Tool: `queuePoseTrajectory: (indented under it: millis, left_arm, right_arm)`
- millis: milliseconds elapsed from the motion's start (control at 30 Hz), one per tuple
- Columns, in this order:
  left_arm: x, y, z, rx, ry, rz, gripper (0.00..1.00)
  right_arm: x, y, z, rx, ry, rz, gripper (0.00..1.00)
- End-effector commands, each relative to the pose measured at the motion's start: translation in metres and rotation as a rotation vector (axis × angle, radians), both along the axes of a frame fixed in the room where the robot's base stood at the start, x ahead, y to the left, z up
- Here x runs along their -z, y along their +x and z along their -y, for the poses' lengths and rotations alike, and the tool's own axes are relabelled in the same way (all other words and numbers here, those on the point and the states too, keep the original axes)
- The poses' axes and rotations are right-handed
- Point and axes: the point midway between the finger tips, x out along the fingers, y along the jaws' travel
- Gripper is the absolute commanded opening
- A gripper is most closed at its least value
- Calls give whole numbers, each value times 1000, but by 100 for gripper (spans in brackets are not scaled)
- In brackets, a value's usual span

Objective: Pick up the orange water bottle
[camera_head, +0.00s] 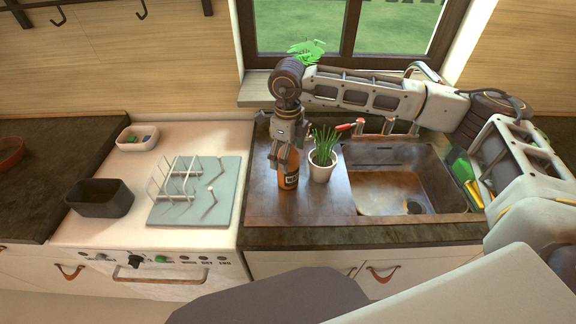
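The orange water bottle (289,180) stands upright on the dark wooden counter, left of the sink, with a dark label on its side. My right gripper (285,157) points down over the bottle, its fingers around the upper part. The fingers and the gripper body hide the bottle's top. I cannot tell whether the fingers press on the bottle or stand a little apart from it. My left gripper is not in view.
A white pot with a green plant (322,165) stands close to the right of the bottle. A dish rack on a pale mat (222,207), a black container (100,202) and a white bowl (137,141) are left.

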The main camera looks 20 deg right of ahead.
Motion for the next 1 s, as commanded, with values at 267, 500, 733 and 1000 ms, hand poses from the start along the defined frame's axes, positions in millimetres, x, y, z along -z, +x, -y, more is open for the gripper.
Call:
queuePoseTrajectory:
  millis: [267, 500, 733, 1000]
  left_arm:
    - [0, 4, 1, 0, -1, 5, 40]
    - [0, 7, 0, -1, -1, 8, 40]
    - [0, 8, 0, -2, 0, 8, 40]
    - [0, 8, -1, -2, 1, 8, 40]
  right_arm:
    - [1, 0, 0, 0, 0, 0, 85]
    - [1, 0, 0, 0, 1, 1, 77]
    - [1, 0, 0, 0, 1, 1, 48]
    - [0, 0, 0, 0, 1, 1, 16]
